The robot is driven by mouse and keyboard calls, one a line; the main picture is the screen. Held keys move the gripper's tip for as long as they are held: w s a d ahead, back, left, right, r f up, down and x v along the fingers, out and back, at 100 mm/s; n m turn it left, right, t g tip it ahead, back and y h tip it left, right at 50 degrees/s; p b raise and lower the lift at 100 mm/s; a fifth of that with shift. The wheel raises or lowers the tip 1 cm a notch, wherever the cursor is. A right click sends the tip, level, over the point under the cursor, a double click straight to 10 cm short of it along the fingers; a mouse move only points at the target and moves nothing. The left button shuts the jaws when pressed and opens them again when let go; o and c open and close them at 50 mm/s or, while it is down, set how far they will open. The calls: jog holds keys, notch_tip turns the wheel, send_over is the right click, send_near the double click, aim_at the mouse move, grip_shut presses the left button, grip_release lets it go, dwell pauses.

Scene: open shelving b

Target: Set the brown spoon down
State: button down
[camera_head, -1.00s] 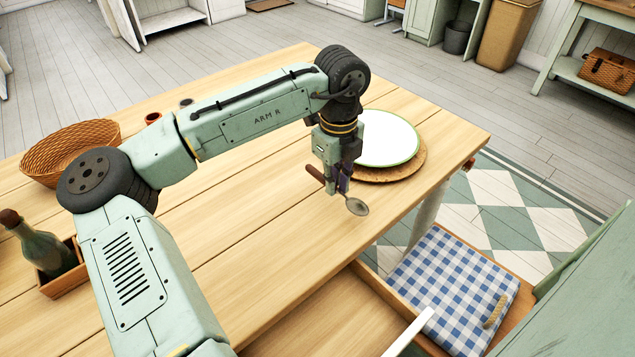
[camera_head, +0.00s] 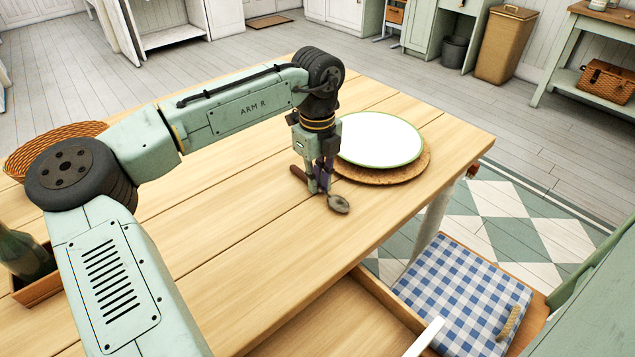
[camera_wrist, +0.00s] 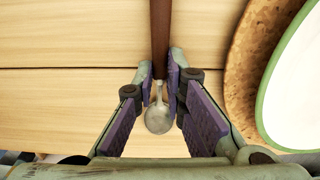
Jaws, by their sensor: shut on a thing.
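The brown spoon has a brown handle and a grey metal bowl; its bowl (camera_head: 339,204) points toward the lower right in the head view. My gripper (camera_head: 320,190) is shut on the spoon where the handle meets the metal. In the wrist view the brown handle (camera_wrist: 160,38) runs up from between the fingertips (camera_wrist: 161,82), and the bowl hangs below them. The spoon is at or very near the wooden table top (camera_head: 230,250); I cannot tell whether it touches.
A white plate with a green rim (camera_head: 380,138) sits on a round cork mat (camera_head: 425,165) just right of my gripper. A wicker basket (camera_head: 50,140) and a bottle (camera_head: 22,255) in a wooden box stand at the left. The table in front of the spoon is clear.

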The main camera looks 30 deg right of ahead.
jog(key=shift+f, duration=0.1)
jog(key=c, duration=1.6)
grip_release()
jog(key=shift+c, duration=0.2)
notch_tip(320, 180, up, 12)
